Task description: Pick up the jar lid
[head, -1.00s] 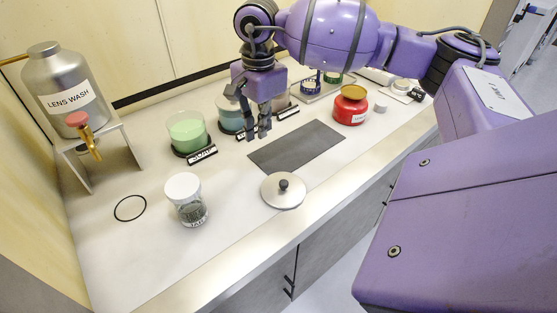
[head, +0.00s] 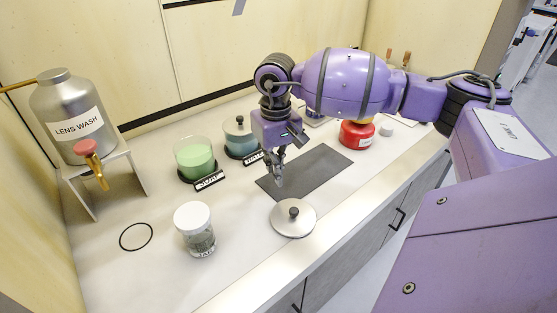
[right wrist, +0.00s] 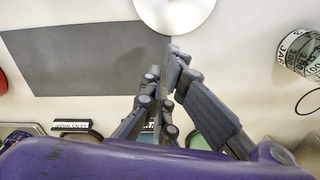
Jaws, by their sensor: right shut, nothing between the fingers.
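A round silver lid with a black knob (head: 293,217) lies flat on the counter near its front edge. Its pale disc shows at the top of the right wrist view (right wrist: 176,10), partly cut off. A clear jar with a white top (head: 196,230) stands upright to its left; the label reads JAR. The jar shows at the right edge of the wrist view (right wrist: 301,52). My right gripper (head: 279,184) points down over the left part of the dark mat, just behind the silver lid. Its fingers are together and empty, apart from the lid. My left gripper is out of view.
The dark mat (head: 318,172) lies behind the lid. A green pot (head: 194,158) and a lidded blue pot (head: 239,139) stand at the back. A red jar (head: 357,134) is beyond the mat. A LENS WASH tank (head: 74,115) stands at left. A black ring (head: 136,237) lies left of the jar.

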